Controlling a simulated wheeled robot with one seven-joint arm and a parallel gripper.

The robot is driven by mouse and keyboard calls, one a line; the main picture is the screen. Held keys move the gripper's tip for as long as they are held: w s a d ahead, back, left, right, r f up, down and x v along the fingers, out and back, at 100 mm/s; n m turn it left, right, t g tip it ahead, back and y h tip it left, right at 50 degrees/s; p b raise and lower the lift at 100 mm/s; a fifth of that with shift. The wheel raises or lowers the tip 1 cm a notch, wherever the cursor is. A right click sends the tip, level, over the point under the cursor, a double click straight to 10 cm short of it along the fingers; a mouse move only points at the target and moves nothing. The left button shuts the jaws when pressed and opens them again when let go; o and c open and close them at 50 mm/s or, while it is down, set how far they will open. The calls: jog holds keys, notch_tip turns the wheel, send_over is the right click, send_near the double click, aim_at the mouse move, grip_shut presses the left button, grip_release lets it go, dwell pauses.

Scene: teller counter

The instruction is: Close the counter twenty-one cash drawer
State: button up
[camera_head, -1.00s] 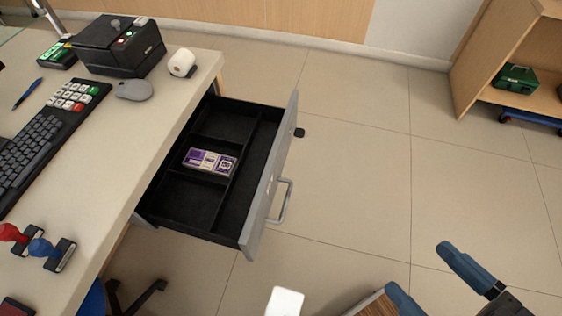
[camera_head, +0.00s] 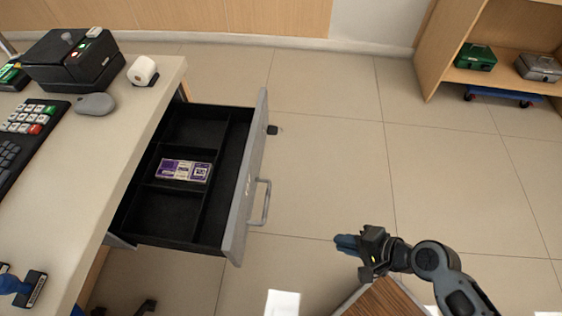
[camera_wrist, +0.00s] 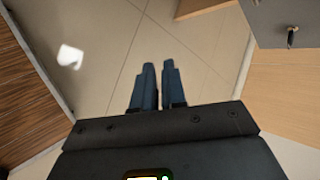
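The cash drawer (camera_head: 150,232) is pulled out from under the counter's right side. Its grey front (camera_head: 240,210) faces right and carries a bar handle (camera_head: 264,203). Inside are black compartments, and a purple-and-white banded bundle (camera_head: 184,170) lies in the middle one. My gripper (camera_head: 346,243) is over the floor to the right of the handle, apart from it, with its blue fingers pointing left toward the drawer. In the wrist view my fingers (camera_wrist: 159,68) are almost together, with only a thin gap and nothing between them.
The counter (camera_head: 110,150) holds a black printer (camera_head: 70,62), a paper roll (camera_head: 142,70), a mouse (camera_head: 95,104), a keypad (camera_head: 28,118) and a blue stamp (camera_head: 14,284). A wooden shelf (camera_head: 433,50) stands at the upper right.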

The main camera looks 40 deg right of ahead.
jog(key=w+m+y, duration=0.1)
jog(key=w, duration=0.1)
jog(key=w+m+y, duration=0.1)
jog(key=w, duration=0.1)
jog(key=w+m+y, duration=0.1)
jog(key=w+m, duration=0.1)
jog(key=shift+d+f+t, duration=0.3)
jog(key=shift+d, duration=0.1)
grip_shut()
jog(key=m+t+y+b, duration=0.1)
jog(key=m+t+y, duration=0.35)
jog(key=y, duration=0.25)
send_near(253, 161)
jog(key=shift+g, duration=0.45)
jog(key=x, duration=0.6)
jog(key=shift+w+a+r, duration=0.15)
jog(key=shift+w+r, duration=0.1)
jog(key=shift+w, duration=0.15)
jog(key=shift+w+a, duration=0.1)
